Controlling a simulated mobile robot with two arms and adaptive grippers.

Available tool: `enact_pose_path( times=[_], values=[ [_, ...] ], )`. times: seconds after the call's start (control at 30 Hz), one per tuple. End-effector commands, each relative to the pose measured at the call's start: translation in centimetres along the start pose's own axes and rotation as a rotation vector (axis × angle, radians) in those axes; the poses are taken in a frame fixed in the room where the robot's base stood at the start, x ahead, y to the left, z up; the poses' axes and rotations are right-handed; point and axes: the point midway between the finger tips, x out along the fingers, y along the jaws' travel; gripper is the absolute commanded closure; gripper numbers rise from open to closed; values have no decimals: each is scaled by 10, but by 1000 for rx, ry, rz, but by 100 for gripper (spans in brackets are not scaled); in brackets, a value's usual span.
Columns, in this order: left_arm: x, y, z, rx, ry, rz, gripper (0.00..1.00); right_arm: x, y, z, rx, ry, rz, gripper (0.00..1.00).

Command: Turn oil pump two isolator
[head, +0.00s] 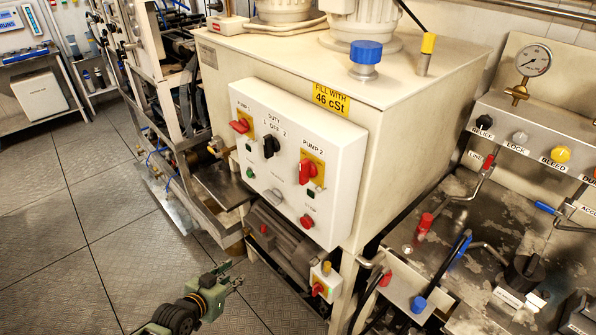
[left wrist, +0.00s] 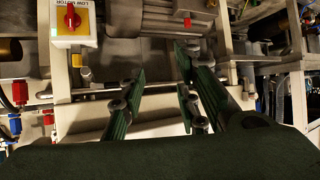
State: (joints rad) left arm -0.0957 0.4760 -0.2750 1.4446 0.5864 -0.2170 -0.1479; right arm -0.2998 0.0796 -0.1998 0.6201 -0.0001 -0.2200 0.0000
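The pump 2 isolator (head: 307,172) is a red rotary handle on a yellow plate, at the right of the white control panel (head: 270,200). Its handle stands close to upright. The pump 1 isolator (head: 240,126), also red on yellow, is at the panel's left with its handle lying nearly level. My left gripper (head: 232,276) is low in front of the panel, over the floor, apart from both isolators. In the left wrist view its green fingers (left wrist: 160,85) are spread with nothing between them. The pump 2 isolator cannot be made out there. My right gripper is not in view.
A black duty selector (head: 271,147) sits between the isolators. A small box with a red switch (head: 318,289) is below the panel; a similar red switch (left wrist: 72,17) shows in the left wrist view. Valves and hoses fill the steel tray at right. The floor (head: 120,240) at left is clear.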

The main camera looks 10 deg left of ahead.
Motion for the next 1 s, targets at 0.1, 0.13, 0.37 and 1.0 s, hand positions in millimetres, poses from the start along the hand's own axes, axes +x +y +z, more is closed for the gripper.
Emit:
enact_pose_path(
  times=[0.1, 0.13, 0.37, 1.0],
  values=[
    [-26, 23, -135, 36, 211, 106, 70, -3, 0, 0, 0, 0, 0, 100],
    [-36, 32, -162, 45, 255, 137, 70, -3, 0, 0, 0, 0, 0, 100],
    [-120, 103, -296, 103, 481, 350, 70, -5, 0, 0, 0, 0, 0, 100],
    [-105, 156, -358, 116, 539, 425, 70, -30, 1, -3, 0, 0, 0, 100]
  ],
)
